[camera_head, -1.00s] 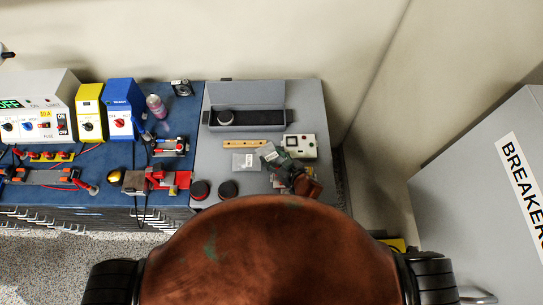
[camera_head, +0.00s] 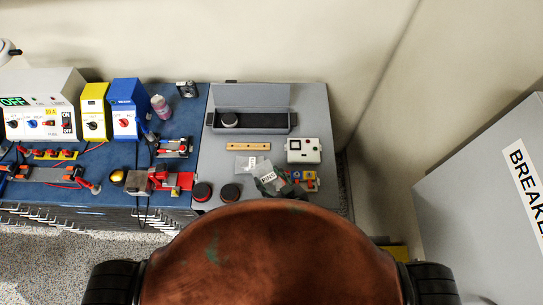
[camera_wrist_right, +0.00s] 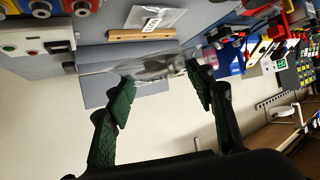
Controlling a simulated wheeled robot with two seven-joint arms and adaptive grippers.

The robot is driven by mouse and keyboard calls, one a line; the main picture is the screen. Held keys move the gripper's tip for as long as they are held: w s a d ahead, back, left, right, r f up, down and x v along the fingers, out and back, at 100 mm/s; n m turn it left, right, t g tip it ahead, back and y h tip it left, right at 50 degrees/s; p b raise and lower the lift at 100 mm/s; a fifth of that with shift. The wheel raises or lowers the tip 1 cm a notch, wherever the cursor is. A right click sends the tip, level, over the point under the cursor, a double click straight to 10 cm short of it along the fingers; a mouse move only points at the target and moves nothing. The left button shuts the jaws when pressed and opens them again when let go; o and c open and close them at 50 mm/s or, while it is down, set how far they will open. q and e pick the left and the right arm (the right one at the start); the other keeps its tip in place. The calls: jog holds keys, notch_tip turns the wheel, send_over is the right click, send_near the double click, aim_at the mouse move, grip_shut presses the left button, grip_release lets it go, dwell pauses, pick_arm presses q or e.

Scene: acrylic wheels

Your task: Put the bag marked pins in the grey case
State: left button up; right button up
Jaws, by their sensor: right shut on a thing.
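The bag marked pins (camera_head: 267,178) is a clear bag with a white label, in the head view just beyond my body. My right gripper (camera_head: 286,189) is at the bag, partly hidden behind my body. In the right wrist view the green fingers of my right gripper (camera_wrist_right: 162,88) are apart, with the clear bag (camera_wrist_right: 150,64) stretched between them. The grey case (camera_head: 288,122) stands open at the back of the grey bench, its lid raised. My left gripper is not in view.
Between bag and case lie another labelled clear bag (camera_head: 246,164) and a wooden strip (camera_head: 248,146). A white meter (camera_head: 303,151) and small coloured parts (camera_head: 310,179) are at the right. Two dark round pieces (camera_head: 202,192) sit front left. The blue bench (camera_head: 110,184) is crowded.

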jog(key=shift+s+r, duration=0.15)
jog(key=shift+s, duration=0.1)
pick_arm(q)
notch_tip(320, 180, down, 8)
jog(key=b, duration=0.8)
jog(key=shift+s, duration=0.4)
pick_arm(e)
jog(key=w+d+r+m+h, duration=0.1)
jog(key=w+d+m+h, duration=0.1)
jog(key=w+d, duration=0.2)
jog(key=w+d+r+m+t+h, duration=0.1)
jog(key=w+d, duration=0.4)
jog(key=d, duration=0.6)
jog(key=w+d+r+m+t+h, duration=0.1)
jog(key=w+d+r+m+h, duration=0.2)
jog(key=d, duration=0.4)
jog(key=shift+w+d+m+h, duration=0.25)
jog(key=shift+w+m+h, duration=0.15)
jog(key=shift+w, duration=0.4)
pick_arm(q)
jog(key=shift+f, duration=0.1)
pick_arm(e)
jog(key=shift+a, duration=0.1)
